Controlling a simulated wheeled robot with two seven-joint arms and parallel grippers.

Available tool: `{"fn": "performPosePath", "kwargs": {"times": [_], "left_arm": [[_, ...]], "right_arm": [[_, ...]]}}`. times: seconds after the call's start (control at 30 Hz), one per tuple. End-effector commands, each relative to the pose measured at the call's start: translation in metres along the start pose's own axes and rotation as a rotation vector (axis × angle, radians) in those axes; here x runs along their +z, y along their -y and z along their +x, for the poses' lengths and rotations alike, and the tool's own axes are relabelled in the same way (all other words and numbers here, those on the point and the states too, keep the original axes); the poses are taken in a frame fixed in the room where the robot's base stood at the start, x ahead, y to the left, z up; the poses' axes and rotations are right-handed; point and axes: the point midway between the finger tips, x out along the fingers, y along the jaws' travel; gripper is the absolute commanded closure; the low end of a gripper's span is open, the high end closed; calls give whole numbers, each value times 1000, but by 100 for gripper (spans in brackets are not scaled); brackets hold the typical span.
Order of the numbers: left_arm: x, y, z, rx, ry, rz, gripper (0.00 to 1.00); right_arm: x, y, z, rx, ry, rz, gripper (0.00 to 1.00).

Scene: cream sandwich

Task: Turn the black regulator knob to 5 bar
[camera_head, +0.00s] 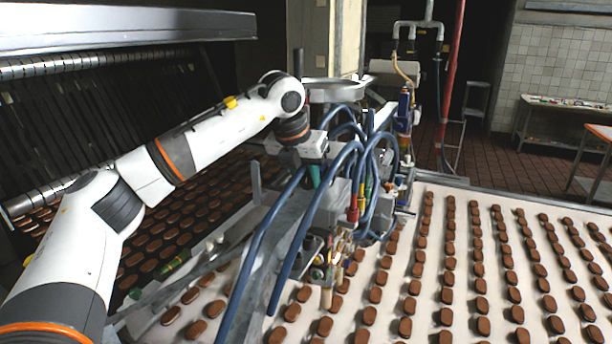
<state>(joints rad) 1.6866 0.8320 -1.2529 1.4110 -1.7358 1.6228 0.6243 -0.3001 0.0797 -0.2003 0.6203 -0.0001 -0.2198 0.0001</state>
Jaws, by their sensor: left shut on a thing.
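My left arm reaches in from the left, and its gripper (313,176) points down into the middle of the depositing machine (345,190). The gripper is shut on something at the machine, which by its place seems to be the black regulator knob. The knob itself is hidden behind the fingers and the blue hoses, so its shape cannot be made out. No gauge reading or bar scale can be read from here. My right gripper is not in view.
Thick blue hoses (262,235) loop around the gripper and machine. A white conveyor belt (455,205) carries rows of brown biscuits below and to the right. A dark slatted machine with a metal cover (120,28) stands at the left. A red pipe (452,70) rises behind.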

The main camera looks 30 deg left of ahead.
Motion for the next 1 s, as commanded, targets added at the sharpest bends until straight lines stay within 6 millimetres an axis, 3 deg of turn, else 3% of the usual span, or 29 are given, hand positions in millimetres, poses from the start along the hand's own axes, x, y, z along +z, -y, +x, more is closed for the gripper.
{"fn": "performPosePath", "kwargs": {"times": [0.27,1.0], "left_arm": [[0,-3,0,-84,-2,37,92],[1,-10,3,-547,-4,226,92]], "right_arm": [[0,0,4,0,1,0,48],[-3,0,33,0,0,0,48]]}}
